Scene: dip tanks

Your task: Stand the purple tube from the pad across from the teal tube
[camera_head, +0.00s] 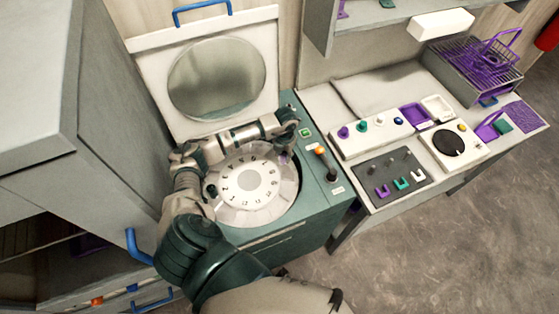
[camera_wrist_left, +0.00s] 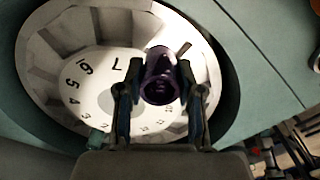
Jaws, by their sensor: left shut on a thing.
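A round rotor (camera_head: 236,206) with a ring of numbers sits in the green machine (camera_head: 312,195) under its raised lid. The teal tube (camera_head: 211,191) stands at the rotor's left side, and a teal bit shows at the lower left in the left wrist view (camera_wrist_left: 98,138). My left gripper (camera_wrist_left: 161,88) is shut on the purple tube (camera_wrist_left: 162,75), with a finger on either side. In the head view, the purple tube (camera_head: 284,157) is at the rotor's upper right, roughly opposite the teal tube. I cannot tell whether it is seated in a slot. My right gripper is out of view.
The raised lid (camera_head: 160,80) with its round window stands behind the rotor. The side bench holds a white rack (camera_head: 372,133), a dark panel (camera_head: 388,178), a wire basket (camera_head: 470,68) and a purple mat (camera_head: 530,113).

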